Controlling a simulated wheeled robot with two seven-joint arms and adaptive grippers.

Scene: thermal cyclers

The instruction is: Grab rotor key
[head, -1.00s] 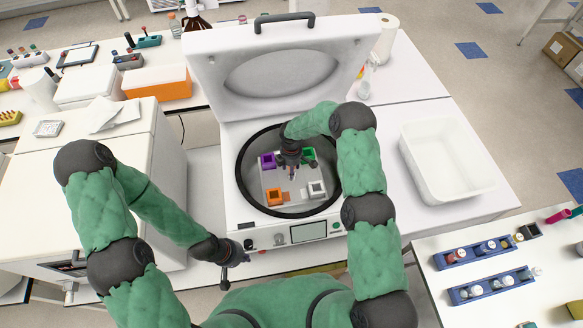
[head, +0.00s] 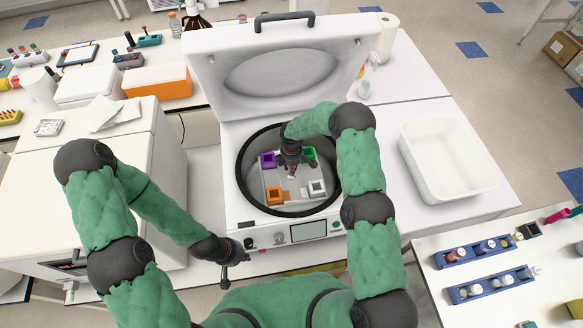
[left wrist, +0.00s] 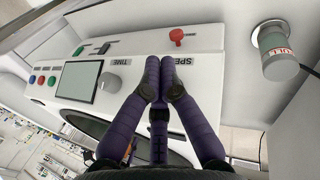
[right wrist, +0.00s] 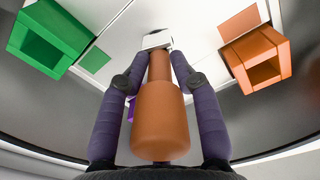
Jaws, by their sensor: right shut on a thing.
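The rotor key, with an orange-brown handle (right wrist: 160,118), shows large in the right wrist view. My right gripper (right wrist: 160,62) is shut on it, with a purple finger on each side. A white block shows at the key's far end. In the head view my right gripper (head: 290,168) is inside the open centrifuge's bowl, above the rotor among the coloured buckets, and it mostly hides the key. My left gripper (head: 235,262) is at the centrifuge's front left edge. In the left wrist view (left wrist: 158,68) its fingertips are together, empty, before the control panel (left wrist: 120,72).
The centrifuge lid (head: 282,75) stands open behind the bowl. Green (right wrist: 48,38) and orange (right wrist: 258,58) buckets flank the key. A white bin (head: 440,190) stands on the right. A red knob (left wrist: 177,36) sticks out of the panel near my left fingers.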

